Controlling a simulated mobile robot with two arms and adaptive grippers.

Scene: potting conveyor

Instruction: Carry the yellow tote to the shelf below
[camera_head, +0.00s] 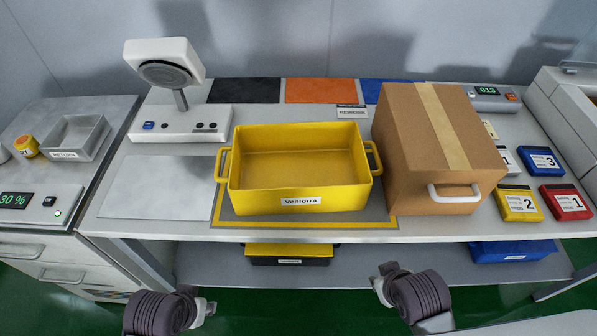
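The yellow tote (298,205) sits upright and empty on the tabletop, on a grey mat with a yellow border (228,218). It has a loop handle at each end and a label on its front. The lower shelf (215,262) runs under the table. My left gripper (205,304) is low in front of the table, left of the tote and apart from it. My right gripper (386,276) is in front of the table edge, below the tote's right end and apart from it. Their fingers are too small and turned to tell their opening.
A cardboard box (420,130) stands close to the tote's right end. A dark bin with a yellow top (290,256) and a blue bin (512,250) occupy parts of the shelf. A white lamp-like device (170,75) stands back left. Bare shelf shows between the bins.

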